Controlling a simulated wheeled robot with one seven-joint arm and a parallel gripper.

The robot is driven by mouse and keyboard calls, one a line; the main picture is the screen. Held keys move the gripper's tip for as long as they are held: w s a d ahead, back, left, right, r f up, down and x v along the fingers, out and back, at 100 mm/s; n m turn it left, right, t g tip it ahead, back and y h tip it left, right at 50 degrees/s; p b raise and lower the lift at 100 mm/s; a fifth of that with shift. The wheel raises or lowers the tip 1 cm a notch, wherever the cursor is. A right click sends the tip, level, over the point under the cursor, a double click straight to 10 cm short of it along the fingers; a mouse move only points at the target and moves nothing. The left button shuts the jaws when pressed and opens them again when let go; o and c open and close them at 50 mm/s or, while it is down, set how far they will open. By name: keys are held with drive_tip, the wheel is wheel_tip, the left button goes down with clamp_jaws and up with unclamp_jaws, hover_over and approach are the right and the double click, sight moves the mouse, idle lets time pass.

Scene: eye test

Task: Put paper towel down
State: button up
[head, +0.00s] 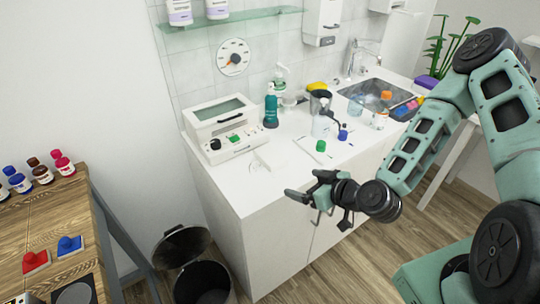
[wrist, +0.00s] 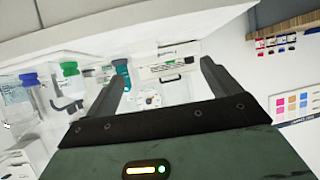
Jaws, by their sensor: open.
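My gripper (head: 312,188) is open in front of the white counter's (head: 238,184) front edge. In the wrist view its two dark fingers (wrist: 164,70) are spread wide, and I see nothing gripped between them. I cannot make out a paper towel for certain in either view. A faint white flat shape (head: 260,160) lies on the counter near its left front, but I cannot tell what it is. A white dispenser (head: 322,22) hangs on the tiled wall; its contents are hidden.
An open black bin (head: 203,284) stands on the floor at left. A wooden table (head: 62,206) with small bottles is at far left. The counter's front left is mostly clear.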

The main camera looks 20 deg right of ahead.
drive_tip(key=d+m+t+h, duration=0.1)
drive_tip(key=d, duration=0.1)
drive_tip(key=b, duration=0.2)
approach(278, 161)
drive_tip(key=x, duration=0.3)
drive_tip(key=shift+s+a+f, duration=0.1)
drive_tip(key=shift+a+f, duration=0.1)
drive_tip(key=shift+f, duration=0.1)
drive_tip(key=shift+p+x, duration=1.25)
drive_tip(key=shift+x, duration=2)
drive_tip(key=shift+d+r, duration=0.1)
drive_tip(key=c, duration=1.1)
drive_tip(key=shift+r+t, duration=0.15)
drive_tip(key=shift+t, duration=0.15)
wheel_tip(278, 161, up, 10)
drive_tip(key=shift+f+b, duration=0.15)
drive_tip(key=shift+b, duration=0.75)
drive_tip(key=shift+d, duration=0.1)
